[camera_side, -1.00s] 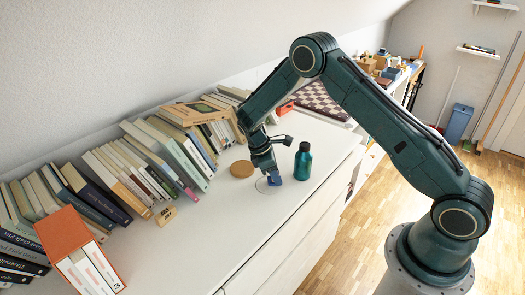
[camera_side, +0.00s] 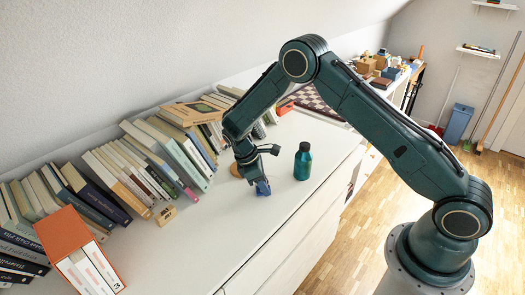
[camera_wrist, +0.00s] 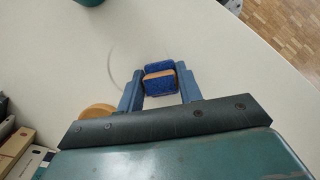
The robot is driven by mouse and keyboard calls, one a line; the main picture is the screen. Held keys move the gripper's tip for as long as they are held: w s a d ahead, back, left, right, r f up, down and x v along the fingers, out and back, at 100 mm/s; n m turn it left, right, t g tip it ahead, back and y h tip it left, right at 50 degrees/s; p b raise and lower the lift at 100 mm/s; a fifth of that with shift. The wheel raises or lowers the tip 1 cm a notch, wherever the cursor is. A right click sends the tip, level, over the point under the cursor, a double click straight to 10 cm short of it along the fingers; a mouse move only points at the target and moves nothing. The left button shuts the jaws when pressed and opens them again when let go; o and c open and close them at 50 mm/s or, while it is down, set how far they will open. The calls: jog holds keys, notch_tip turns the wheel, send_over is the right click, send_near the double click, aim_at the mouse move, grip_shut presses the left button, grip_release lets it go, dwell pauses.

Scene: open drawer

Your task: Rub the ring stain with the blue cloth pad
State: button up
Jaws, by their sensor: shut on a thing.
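The blue cloth pad (camera_wrist: 158,68) sits between the two fingers of my gripper (camera_wrist: 159,82) in the wrist view; a tan band crosses it. My gripper (camera_side: 258,179) is shut on the pad, which also shows as a small blue patch (camera_side: 263,189) low over the white top in the side view. Whether it touches the surface is hard to tell. The ring stain (camera_wrist: 111,72) shows as a faint grey arc left of the pad in the wrist view. The rest of the ring is faint or hidden by pad and gripper, and I cannot make it out in the side view.
A teal bottle (camera_side: 303,161) with a black cap stands right of my gripper. A round wooden disc (camera_wrist: 97,113) lies close by on the left. A row of books (camera_side: 165,155) lines the wall. The white top (camera_side: 205,235) is clear toward the front.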

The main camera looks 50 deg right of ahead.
jog(key=shift+w+a, duration=0.2)
jog(key=shift+w, duration=0.45)
jog(key=shift+d, duration=3.8)
jog(key=shift+a, duration=3.9)
jog(key=shift+d+r, duration=0.1)
jog(key=shift+r, duration=4)
